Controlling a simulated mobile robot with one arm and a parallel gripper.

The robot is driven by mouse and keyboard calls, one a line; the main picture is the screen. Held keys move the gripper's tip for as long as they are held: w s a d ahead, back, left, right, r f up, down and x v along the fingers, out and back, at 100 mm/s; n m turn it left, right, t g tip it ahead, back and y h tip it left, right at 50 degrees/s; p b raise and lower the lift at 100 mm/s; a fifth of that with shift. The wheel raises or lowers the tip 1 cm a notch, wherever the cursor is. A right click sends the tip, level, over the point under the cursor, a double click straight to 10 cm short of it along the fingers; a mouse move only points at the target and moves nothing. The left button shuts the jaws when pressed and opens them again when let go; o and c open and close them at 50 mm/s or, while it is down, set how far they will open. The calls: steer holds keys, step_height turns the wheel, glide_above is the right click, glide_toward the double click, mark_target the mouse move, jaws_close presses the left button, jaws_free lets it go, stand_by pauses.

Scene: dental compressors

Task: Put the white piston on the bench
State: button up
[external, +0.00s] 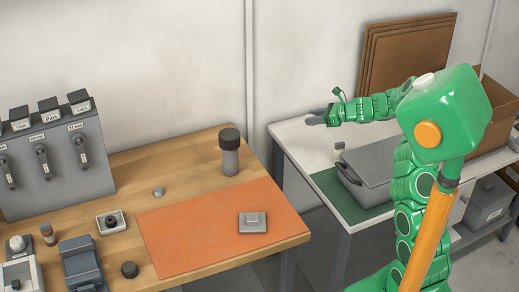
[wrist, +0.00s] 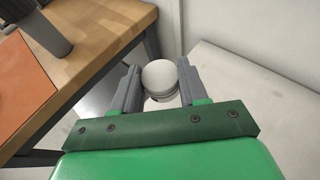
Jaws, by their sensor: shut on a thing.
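The white piston (wrist: 160,80) is held between the two grey fingers of my gripper (wrist: 158,70) in the wrist view; its round white top faces the camera. In the external view my gripper (external: 317,117) is over the left part of the white table, near the gap beside the wooden bench; the piston cannot be made out there. The wooden bench (external: 190,160) stands to the left with an orange mat (external: 180,235) on it. The bench corner (wrist: 125,18) also shows left of my gripper in the wrist view.
A dark-capped grey cylinder (external: 230,155) stands at the bench's back right. A small grey block (external: 252,222) lies on the mat. A labelled rack (external: 50,150) and several small parts fill the bench's left. A grey case (external: 370,175) sits on the white table (external: 300,135).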

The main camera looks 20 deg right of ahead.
step_height(320, 180, up, 11)
steer(key=s+a+n+g+y, duration=0.1)
steer(key=a, duration=0.9)
steer(key=s+a+n+g+y, duration=0.1)
steer(key=s+a+n+g, duration=0.1)
steer(key=a, duration=0.9)
steer(key=s+a+n+g+y, duration=0.1)
steer(key=a, duration=1)
steer(key=shift+s+a+r+n+g, duration=0.15)
steer(key=shift+s+a+n+g, duration=0.05)
steer(key=shift+s+n+g, duration=0.1)
steer(key=s+a+n+g, duration=0.3)
steer(key=s+a+g, duration=0.1)
steer(key=s+a, duration=1.2)
steer(key=s+a+n+g, duration=0.4)
steer(key=s+a, duration=0.9)
steer(key=a, duration=0.7)
glide_above(126, 247)
steer(key=s+d, duration=0.1)
steer(key=shift+y, duration=0.3)
step_height(126, 247, down, 14)
steer(key=shift+d+r, duration=0.1)
steer(key=shift+r, duration=0.15)
steer(key=shift+w+a+f, duration=0.35)
steer(key=shift+a+f, duration=0.25)
steer(key=shift+f, duration=1.75)
